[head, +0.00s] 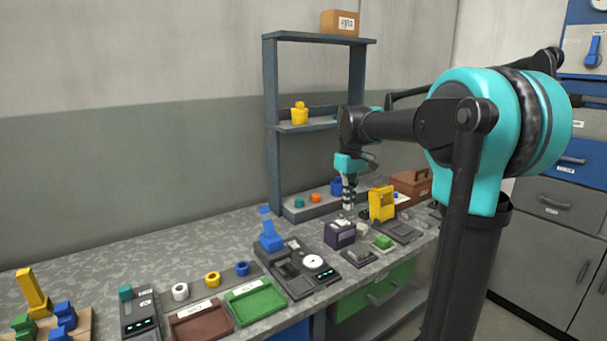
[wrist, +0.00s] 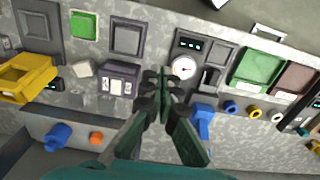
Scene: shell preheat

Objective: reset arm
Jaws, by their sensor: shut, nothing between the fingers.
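My gripper (head: 348,195) points down over the workbench in the head view, in front of the shelf. In the wrist view my gripper (wrist: 162,75) shows its fingers together, with nothing between them. Below it lies the bench top (wrist: 150,113), between a dark box with pale labels (wrist: 118,80) and a device with a round white dial (wrist: 183,68). The fingers look apart from both, though the exact height is hard to tell. In the head view the dark box (head: 339,235) is just below and left of the gripper.
A yellow frame (head: 381,204) stands close right of my gripper. The shelf unit (head: 271,120) rises behind it. The dial device with a blue lever (head: 269,238), a red tray (head: 200,323) and a green tray (head: 257,302) lie left. Bare bench (head: 90,255) shows at back left.

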